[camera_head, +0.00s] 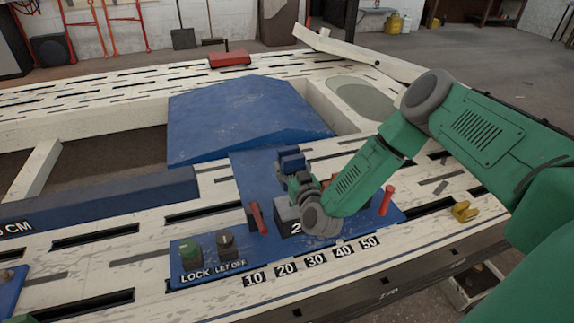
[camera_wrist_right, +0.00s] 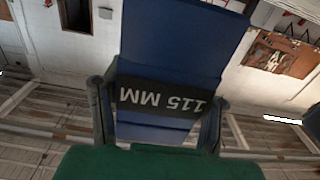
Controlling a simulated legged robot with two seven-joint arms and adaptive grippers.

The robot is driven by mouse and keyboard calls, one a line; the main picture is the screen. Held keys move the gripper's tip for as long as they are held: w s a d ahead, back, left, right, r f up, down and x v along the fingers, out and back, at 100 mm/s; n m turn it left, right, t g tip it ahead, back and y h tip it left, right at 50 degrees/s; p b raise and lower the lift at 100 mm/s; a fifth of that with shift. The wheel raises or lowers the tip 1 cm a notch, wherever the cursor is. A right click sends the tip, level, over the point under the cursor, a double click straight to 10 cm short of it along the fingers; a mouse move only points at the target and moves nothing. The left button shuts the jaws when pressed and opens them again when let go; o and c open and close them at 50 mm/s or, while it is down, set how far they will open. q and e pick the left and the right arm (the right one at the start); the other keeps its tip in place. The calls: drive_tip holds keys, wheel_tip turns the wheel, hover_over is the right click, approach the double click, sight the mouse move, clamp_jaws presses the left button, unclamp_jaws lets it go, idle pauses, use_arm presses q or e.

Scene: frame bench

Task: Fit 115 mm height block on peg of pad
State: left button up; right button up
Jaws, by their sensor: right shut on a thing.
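My right gripper (camera_head: 300,184) reaches in from the right over the blue pad (camera_head: 254,172). In the right wrist view its two fingers (camera_wrist_right: 157,108) are shut on the sides of the 115 mm height block (camera_wrist_right: 155,128), a blue block with a dark "115 MM" band. In the head view the block's blue top (camera_head: 292,160) shows just beyond the fingers. A dark grey piece marked "2" (camera_head: 287,219) is just below the gripper, partly hidden by it. I cannot make out the peg, nor whether the block touches the pad. My left gripper is out of view.
Two red levers stand at left (camera_head: 257,218) and right (camera_head: 386,200) of the gripper. A LOCK button (camera_head: 191,251) and LET OFF knob (camera_head: 226,244) are at front left. A blue ramp (camera_head: 240,115) rises behind. A yellow piece (camera_head: 464,211) lies on the slotted bench at right.

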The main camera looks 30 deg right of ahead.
sight(290, 176)
drive_tip(key=shift+d+f+b, duration=0.7)
drive_tip(key=shift+d+f, duration=0.25)
drive_tip(key=shift+f, duration=0.1)
drive_tip(key=shift+a+f, duration=0.1)
drive_tip(key=shift+f, duration=0.25)
drive_tip(key=shift+a+f+b, duration=0.75)
drive_tip(key=shift+a+b, duration=0.1)
drive_tip(key=shift+b, duration=0.2)
drive_tip(key=shift+d+f+b, duration=0.1)
drive_tip(key=shift+f+b, duration=0.25)
drive_tip(key=shift+f, duration=0.15)
drive_tip(key=shift+d+f, duration=0.2)
drive_tip(key=shift+d, duration=0.05)
drive_tip(key=shift+d+f, duration=0.2)
drive_tip(key=shift+d, duration=0.2)
drive_tip(key=shift+a+r, duration=0.25)
drive_tip(key=shift+a, duration=0.35)
drive_tip(key=shift+d+f, duration=0.2)
drive_tip(key=shift+d, duration=0.5)
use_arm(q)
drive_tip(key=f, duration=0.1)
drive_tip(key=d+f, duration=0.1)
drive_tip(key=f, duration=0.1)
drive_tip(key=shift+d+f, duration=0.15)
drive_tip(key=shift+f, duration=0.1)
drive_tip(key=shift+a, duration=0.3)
use_arm(e)
drive_tip(key=shift+a+r, duration=0.15)
drive_tip(key=shift+a, duration=0.25)
